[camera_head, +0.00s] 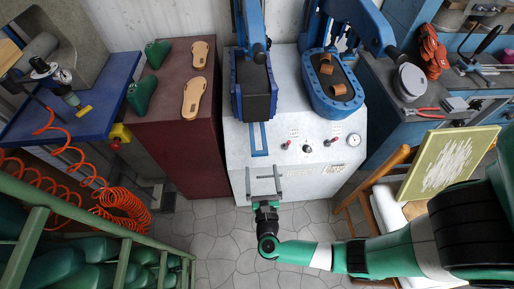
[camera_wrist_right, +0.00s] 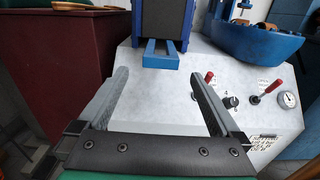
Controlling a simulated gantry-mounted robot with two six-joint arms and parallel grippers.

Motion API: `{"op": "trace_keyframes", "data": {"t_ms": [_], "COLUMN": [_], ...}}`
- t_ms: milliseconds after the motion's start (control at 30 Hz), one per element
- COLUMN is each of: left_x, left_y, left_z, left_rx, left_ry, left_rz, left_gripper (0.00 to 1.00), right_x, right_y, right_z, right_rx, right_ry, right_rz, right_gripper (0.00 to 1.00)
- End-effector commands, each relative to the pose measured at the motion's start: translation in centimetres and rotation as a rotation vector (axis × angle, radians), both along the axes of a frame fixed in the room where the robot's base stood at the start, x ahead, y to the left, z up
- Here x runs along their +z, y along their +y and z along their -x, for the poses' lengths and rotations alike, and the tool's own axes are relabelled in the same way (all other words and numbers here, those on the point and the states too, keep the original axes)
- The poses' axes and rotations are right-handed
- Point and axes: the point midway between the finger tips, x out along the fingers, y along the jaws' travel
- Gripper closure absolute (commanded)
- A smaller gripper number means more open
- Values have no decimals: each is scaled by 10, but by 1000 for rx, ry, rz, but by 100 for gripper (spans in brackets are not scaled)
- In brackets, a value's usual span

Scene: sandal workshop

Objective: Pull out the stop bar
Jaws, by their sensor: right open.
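A blue U-shaped bar (camera_head: 259,140), which looks like the stop bar, sticks out from under the left press station (camera_head: 253,85) on the white machine. In the right wrist view the blue bar (camera_wrist_right: 160,62) lies ahead of the fingers, near the middle of the picture. My right gripper (camera_head: 263,172) is open and empty in front of the machine, a little below the bar in the head view. Its two grey fingers (camera_wrist_right: 160,82) stand apart, with only the white panel showing between them. My left gripper is not in view.
The white panel (camera_head: 236,165) carries red-handled levers, a knob and a gauge (camera_head: 353,140). A blue tray with a sandal (camera_head: 335,75) stands right of the press. A dark red cabinet (camera_head: 185,140) is on the left. A chair with a framed board (camera_head: 445,160) is on the right.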

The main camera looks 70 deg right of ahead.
Motion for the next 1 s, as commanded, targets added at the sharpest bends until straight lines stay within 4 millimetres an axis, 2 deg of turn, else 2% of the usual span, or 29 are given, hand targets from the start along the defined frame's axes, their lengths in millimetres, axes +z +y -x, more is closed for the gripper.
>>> {"op": "trace_keyframes", "data": {"t_ms": [167, 400, 533, 700, 900, 1000], "left_x": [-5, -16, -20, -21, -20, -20], "left_y": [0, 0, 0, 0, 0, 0], "left_z": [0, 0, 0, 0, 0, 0], "left_rx": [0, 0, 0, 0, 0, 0], "left_ry": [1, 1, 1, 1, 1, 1], "left_rz": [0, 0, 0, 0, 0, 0], "left_gripper": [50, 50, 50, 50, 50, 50], "right_x": [-1, -1, -1, 1, 1, 1], "right_y": [-26, -73, -90, -99, -99, -99], "right_z": [-11, -38, -48, -53, -53, -53], "right_rx": [-8, -7, -5, -1, 0, 0], "right_ry": [-1, -3, -1, -1, -1, -1], "right_rz": [2, 1, 2, 2, 2, 2], "right_gripper": [0, 0, 0, 0, 0, 16]}}
